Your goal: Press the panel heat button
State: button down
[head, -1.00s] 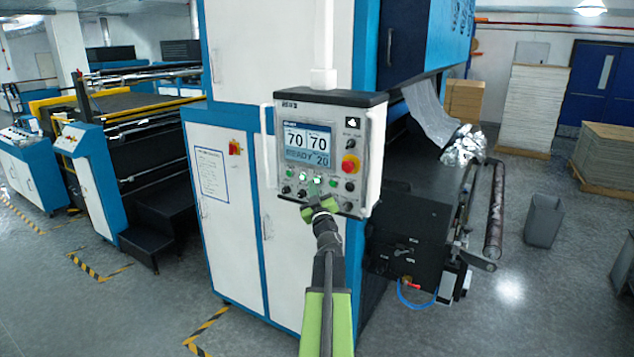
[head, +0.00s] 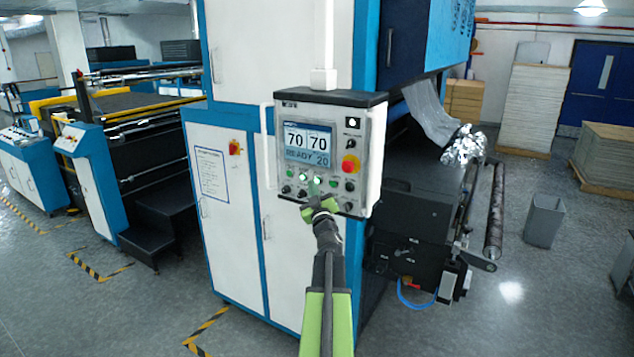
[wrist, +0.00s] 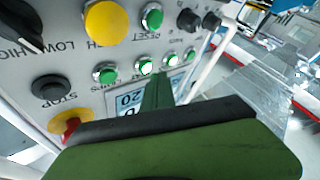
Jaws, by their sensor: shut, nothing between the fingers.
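The control panel (head: 282,165) hangs on the machine's front, its screen (head: 306,145) showing 70, 70, READY and 20. Below the screen, two buttons glow green: the left lit button (head: 303,177) and the right lit button (head: 316,181). In the wrist view, the panel face (wrist: 75,55) looks upside down, with a row of green buttons, two of them bright: one lit button (wrist: 144,66) and another (wrist: 171,60). I cannot read which is heat. My gripper (head: 315,203) is shut and empty, just below the lit buttons; its green fingers (wrist: 157,92) point toward them, apparently clear of them.
A red and yellow emergency stop (head: 350,165) sits at the panel's right and also shows in the wrist view (wrist: 72,123). A white handle (head: 267,145) stands along the panel's left edge.

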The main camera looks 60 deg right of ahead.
jog(key=shift+d, duration=0.1)
jog(key=shift+d, duration=0.35)
jog(key=shift+d, duration=0.4)
dwell(0.7)
jog(key=shift+a, duration=0.85)
jog(key=a, duration=0.5)
dwell(0.4)
dwell(0.5)
